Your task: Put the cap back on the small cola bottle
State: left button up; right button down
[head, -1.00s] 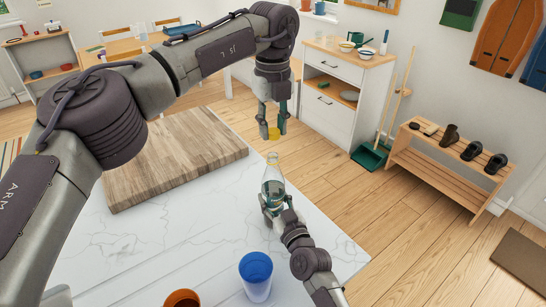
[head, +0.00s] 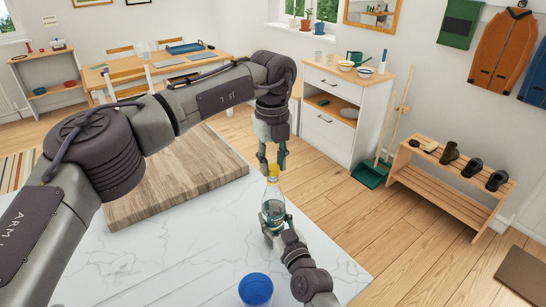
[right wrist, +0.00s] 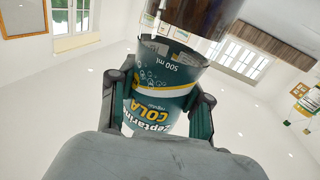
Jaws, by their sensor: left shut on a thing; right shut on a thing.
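The small cola bottle (head: 273,207) stands upright near the right edge of the white counter, with a clear neck and a dark green label. My right gripper (head: 276,228) is shut around its body from the front. In the right wrist view the label of the bottle (right wrist: 162,95) reads "COLA" and "500 ml", between the two fingers. My left gripper (head: 272,165) points down over the bottle, shut on the yellow cap (head: 273,171). The cap is at the top of the neck; I cannot tell whether it is seated or just above.
A wooden board (head: 180,172) lies on the counter (head: 150,255) to the left. A blue cup (head: 256,290) stands near the front. Beyond the counter's right edge is open floor, with a white cabinet (head: 324,130) and a shoe bench (head: 440,190).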

pick_arm(q)
jog(key=shift+f, duration=0.8)
dwell(0.4)
